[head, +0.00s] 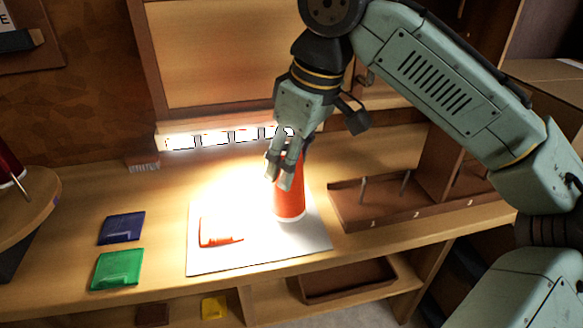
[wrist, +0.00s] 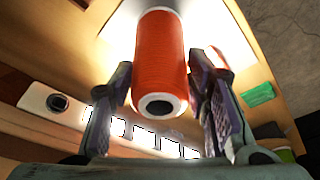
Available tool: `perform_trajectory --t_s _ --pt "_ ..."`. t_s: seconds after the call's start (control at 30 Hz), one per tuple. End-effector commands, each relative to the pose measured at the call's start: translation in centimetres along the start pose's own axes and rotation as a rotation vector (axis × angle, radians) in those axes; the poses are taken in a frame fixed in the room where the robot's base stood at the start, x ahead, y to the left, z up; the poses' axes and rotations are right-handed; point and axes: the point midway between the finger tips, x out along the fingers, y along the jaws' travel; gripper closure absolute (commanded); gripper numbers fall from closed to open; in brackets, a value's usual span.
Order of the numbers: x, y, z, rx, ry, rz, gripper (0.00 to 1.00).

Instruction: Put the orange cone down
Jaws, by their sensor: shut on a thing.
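The orange cone (head: 290,190) is a tall orange spool with pale ends, standing roughly upright at the right side of the white sheet (head: 215,262). My gripper (head: 284,172) is at its upper part, with fingers around it. In the wrist view the cone (wrist: 160,62) lies between the two fingers of my gripper (wrist: 163,95), its end with a dark hole facing the camera. The gripper is shut on the cone. The cone's lower end appears at or just above the sheet; I cannot tell if it touches.
An orange L-shaped item (head: 218,238) lies on the sheet. Blue (head: 122,228) and green (head: 117,269) squares lie to the left. A brown tray with pegs (head: 385,212) stands to the right. A lit strip (head: 215,137) runs along the back.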

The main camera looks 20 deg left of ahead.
Motion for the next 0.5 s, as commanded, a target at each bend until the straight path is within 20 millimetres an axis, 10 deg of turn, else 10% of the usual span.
perform_trajectory --t_s 0.5 --pt "2.2 0.0 0.6 0.001 0.003 -0.001 0.81"
